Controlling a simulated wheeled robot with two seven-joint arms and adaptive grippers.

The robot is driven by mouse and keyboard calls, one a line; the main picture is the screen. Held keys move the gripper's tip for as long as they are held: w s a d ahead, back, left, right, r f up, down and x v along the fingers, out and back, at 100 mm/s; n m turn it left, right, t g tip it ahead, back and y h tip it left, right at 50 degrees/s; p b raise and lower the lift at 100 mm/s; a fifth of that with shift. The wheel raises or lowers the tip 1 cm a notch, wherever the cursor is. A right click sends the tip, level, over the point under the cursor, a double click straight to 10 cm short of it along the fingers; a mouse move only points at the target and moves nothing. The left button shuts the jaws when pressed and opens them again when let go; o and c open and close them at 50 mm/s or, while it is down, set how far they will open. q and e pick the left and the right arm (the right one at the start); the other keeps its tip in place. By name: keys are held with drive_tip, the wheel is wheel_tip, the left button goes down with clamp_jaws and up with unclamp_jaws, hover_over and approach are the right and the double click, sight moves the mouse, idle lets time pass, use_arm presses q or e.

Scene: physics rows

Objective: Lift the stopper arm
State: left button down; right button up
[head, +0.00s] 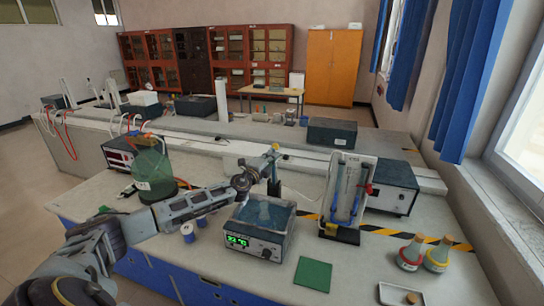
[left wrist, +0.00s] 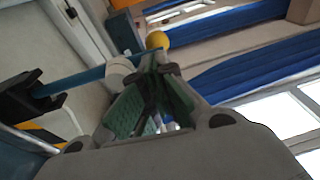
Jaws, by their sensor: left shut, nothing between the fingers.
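My left gripper (head: 266,158) reaches in from the left over the bench, above a water-bath box with a green display (head: 262,243). Its fingers, with green pads, are shut and empty in the left wrist view (left wrist: 155,85). A blue bar (left wrist: 82,80), probably the stopper arm, runs from a black block (left wrist: 38,97) towards the fingers, with a pale rounded piece at its near end. A yellow ball (left wrist: 157,40) shows just past the fingertips. I cannot tell whether the fingers touch either. A dark upright (head: 274,183) stands beside the gripper in the head view. My right gripper is not in view.
A green glass bottle (head: 152,172) stands left of the gripper. An upright panel apparatus (head: 348,195) and a power unit (head: 393,187) stand to the right. Two flasks (head: 411,252) and a green mat (head: 313,274) are nearer the front. Bare bench lies between them.

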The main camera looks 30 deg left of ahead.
use_arm(q)
drive_tip(key=shift+w, duration=0.15)
idle(0.3)
drive_tip(key=shift+w+a+r+b, duration=0.15)
drive_tip(key=shift+w+b, duration=0.05)
drive_tip(key=shift+w, duration=0.3)
drive_tip(key=shift+w+a+r+b, duration=0.1)
drive_tip(key=shift+w+r+b, duration=0.05)
drive_tip(key=shift+w, duration=0.3)
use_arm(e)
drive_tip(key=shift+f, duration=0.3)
use_arm(q)
drive_tip(key=shift+s+f, duration=0.1)
drive_tip(key=shift+s, duration=0.05)
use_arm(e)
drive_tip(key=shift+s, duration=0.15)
